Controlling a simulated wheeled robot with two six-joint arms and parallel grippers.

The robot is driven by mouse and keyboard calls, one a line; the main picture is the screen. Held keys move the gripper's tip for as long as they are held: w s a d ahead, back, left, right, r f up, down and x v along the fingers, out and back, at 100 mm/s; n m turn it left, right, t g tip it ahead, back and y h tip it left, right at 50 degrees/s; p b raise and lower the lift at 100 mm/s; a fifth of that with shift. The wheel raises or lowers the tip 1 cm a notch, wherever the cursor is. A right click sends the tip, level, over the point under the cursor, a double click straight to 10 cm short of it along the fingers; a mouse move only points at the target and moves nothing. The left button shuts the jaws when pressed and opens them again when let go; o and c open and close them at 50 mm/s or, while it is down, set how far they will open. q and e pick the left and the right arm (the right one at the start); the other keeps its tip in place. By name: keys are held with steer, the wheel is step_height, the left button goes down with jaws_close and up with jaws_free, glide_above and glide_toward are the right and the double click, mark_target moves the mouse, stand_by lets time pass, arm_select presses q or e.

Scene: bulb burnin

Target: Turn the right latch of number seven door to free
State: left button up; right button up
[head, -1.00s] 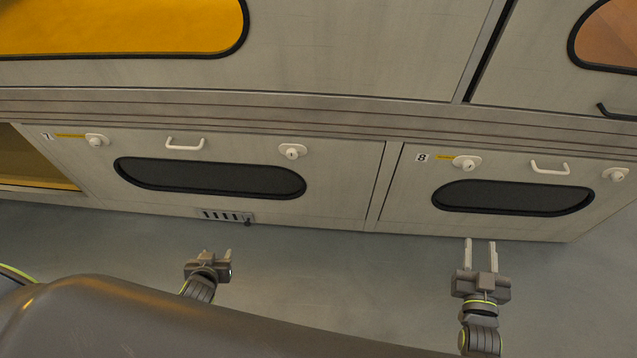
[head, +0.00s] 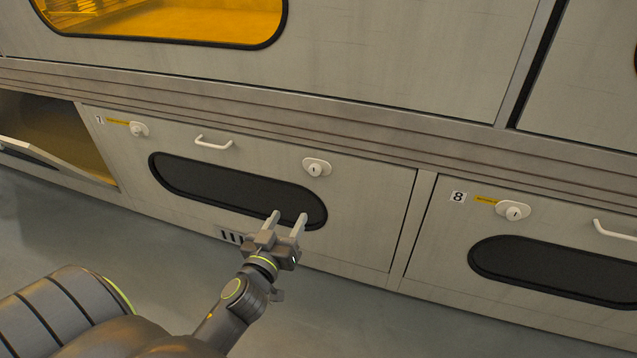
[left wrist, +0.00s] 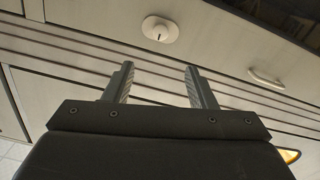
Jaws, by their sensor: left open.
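The number seven door (head: 365,205) is a pale panel with a dark oval window (head: 215,185); its "7" label (head: 99,119) is at the upper left. Its right latch (head: 316,167) is a white oval plate with a round knob and a short dark, roughly vertical mark. A latch, apparently the same one, shows in the left wrist view (left wrist: 160,29), beyond the fingertips. My left gripper (head: 286,218) is open and empty, below the right latch in the head view and apart from it; its fingers also show in the left wrist view (left wrist: 158,68). My right gripper is out of view.
Door seven also has a left latch (head: 138,129) and a white handle (head: 214,142). Door eight, with its own latch (head: 513,211), is to the right. An open compartment (head: 50,125) lies to the left. Grey floor is clear below the doors.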

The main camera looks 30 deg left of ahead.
mark_target(314, 172)
arm_select(q)
steer(key=b+x, duration=0.1)
steer(key=x, duration=1.5)
steer(key=shift+w+a, duration=0.25)
jaws_close()
